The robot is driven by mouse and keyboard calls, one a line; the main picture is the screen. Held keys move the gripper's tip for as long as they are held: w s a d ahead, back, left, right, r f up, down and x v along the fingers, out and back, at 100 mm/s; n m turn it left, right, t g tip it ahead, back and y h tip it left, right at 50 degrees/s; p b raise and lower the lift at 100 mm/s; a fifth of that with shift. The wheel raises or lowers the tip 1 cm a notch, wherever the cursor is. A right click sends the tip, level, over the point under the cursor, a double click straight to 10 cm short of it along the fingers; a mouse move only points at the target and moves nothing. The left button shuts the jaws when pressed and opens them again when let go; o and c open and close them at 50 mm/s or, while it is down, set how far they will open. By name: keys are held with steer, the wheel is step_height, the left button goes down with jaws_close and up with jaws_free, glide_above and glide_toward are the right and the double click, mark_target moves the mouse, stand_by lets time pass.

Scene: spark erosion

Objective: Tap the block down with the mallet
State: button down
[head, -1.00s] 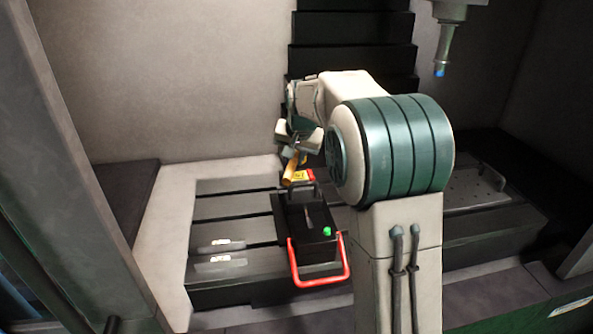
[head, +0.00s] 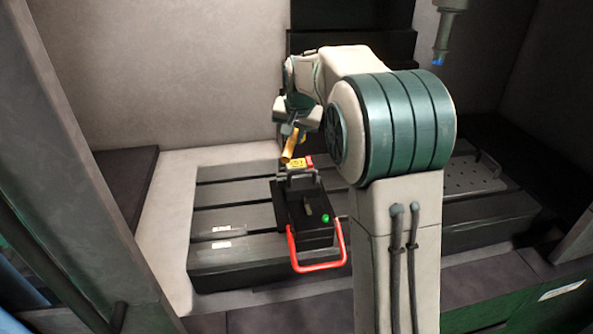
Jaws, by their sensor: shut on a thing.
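My gripper (head: 297,128) is shut on the mallet (head: 293,147), of which a yellow-orange cylindrical part shows, tilted and hanging below the jaws. The mallet is at the far end of a dark vise (head: 290,217) with a red U-shaped handle (head: 320,266). In this view it overlaps the left side of a yellow label with a red piece beside it (head: 301,163). A small greyish piece (head: 308,208) shows in the middle of the vise; I cannot tell if it is the block. No contact between mallet and block can be made out.
The vise stands on a dark slotted machine table (head: 220,207) with two small pale plates (head: 222,245) on its left. A green knob (head: 326,218) is on the vise. A spindle nozzle (head: 440,45) hangs at upper right. A perforated plate (head: 470,178) lies at right.

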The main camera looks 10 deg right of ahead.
step_height(320, 180, down, 8)
steer(key=b, duration=0.5)
steer(key=shift+f+b, duration=0.25)
steer(key=shift+b, duration=0.15)
step_height(320, 180, up, 6)
steer(key=p, duration=0.4)
steer(key=shift+f, duration=0.25)
